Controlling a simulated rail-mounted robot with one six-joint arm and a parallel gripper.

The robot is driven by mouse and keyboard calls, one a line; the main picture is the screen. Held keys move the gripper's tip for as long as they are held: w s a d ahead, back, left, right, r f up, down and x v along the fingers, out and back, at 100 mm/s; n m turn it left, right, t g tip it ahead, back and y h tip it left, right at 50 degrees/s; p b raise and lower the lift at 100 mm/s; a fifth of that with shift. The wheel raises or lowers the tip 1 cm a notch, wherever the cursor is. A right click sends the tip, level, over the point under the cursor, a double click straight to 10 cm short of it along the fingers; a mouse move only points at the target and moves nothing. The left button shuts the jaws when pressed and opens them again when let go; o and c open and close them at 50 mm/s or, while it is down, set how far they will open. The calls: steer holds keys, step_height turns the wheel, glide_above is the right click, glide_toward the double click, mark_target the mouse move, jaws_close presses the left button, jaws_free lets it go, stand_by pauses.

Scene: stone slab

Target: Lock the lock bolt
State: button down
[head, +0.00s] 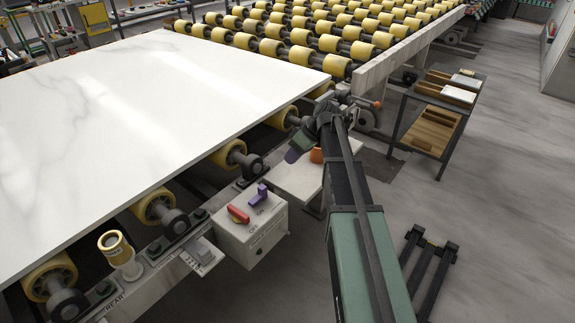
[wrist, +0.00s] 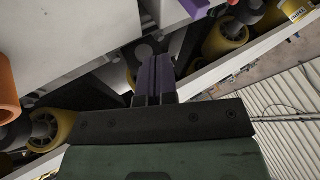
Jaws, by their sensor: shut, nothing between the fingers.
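My gripper (head: 291,156) has purple fingers and hangs beside the slab table's front edge, right of the control box. In the wrist view the fingers (wrist: 155,60) are side by side, shut and empty. I cannot tell for sure which part is the lock bolt. An orange cylindrical part (head: 316,155) shows just right of my gripper, partly hidden by my arm; an orange cylinder (wrist: 8,95) is at the wrist view's left edge. The control box (head: 250,228) carries a red handle (head: 238,214) and a purple lever (head: 259,194), both apart from the gripper.
A white stone slab (head: 140,110) lies on yellow rollers (head: 230,155). A yellow-topped post (head: 115,246) stands at the left front near a "REAR" label. A cart with wooden trays (head: 440,110) stands right. A dark rack (head: 428,265) lies on otherwise open floor.

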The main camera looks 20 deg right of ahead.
mark_target(258, 197)
steer(key=a+f+b, duration=0.1)
steer(key=a+f, duration=0.1)
steer(key=s+a+f+b, duration=0.1)
steer(key=a+f+b, duration=0.1)
steer(key=a, duration=0.1)
steer(key=a+f+b, duration=0.1)
steer(key=a+f, duration=0.1)
steer(key=a, duration=0.1)
steer(key=shift+s+b, duration=0.2)
steer(key=shift+b, duration=0.15)
